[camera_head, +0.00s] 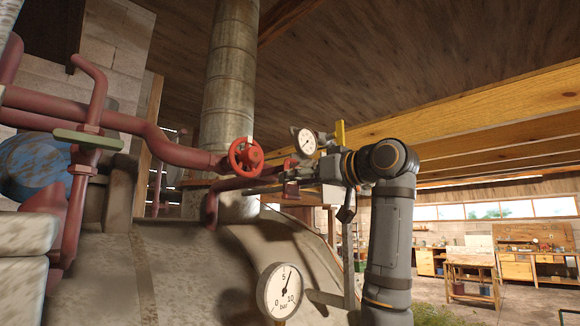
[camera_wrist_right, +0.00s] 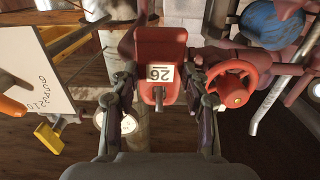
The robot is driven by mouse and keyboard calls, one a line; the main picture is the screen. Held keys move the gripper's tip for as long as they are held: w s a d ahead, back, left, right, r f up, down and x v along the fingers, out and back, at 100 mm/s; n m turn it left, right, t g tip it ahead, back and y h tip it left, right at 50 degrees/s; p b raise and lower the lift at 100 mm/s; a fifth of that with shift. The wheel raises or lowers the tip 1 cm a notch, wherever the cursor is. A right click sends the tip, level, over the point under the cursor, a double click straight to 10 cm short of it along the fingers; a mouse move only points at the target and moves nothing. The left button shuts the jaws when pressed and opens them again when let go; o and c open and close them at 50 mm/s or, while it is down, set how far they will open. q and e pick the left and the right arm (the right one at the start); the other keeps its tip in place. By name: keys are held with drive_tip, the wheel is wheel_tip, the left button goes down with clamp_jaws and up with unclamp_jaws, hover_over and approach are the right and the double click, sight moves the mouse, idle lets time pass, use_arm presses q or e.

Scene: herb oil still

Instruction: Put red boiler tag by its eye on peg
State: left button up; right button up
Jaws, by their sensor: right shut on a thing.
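The red tag (camera_wrist_right: 172,45) shows in the right wrist view, with a white label bearing a number that reads upside down. My right gripper (camera_wrist_right: 163,98) is shut on the tag's narrow end, one finger at each side. The tag's eye cannot be made out. In the head view my right gripper (camera_head: 293,180) is just right of the red handwheel (camera_head: 246,156), above the boiler, and the tag is hard to tell from the red pipes there. I cannot pick out the peg with certainty. My left gripper is not in view.
The handwheel also shows in the right wrist view (camera_wrist_right: 232,86), right of the tag. A dial gauge (camera_head: 305,141) stands close behind my right gripper. A larger gauge (camera_head: 283,290) is lower, on the boiler (camera_head: 190,270). Red pipes (camera_head: 165,148) run left; a metal flue (camera_head: 230,80) rises behind.

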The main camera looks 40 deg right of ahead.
drive_tip(key=shift+f, duration=0.2)
idle(0.5)
drive_tip(key=o, duration=1.1)
drive_tip(key=s, duration=0.8)
drive_tip(key=s+d, duration=0.1)
drive_tip(key=s, duration=0.3)
drive_tip(key=shift+w, duration=0.1)
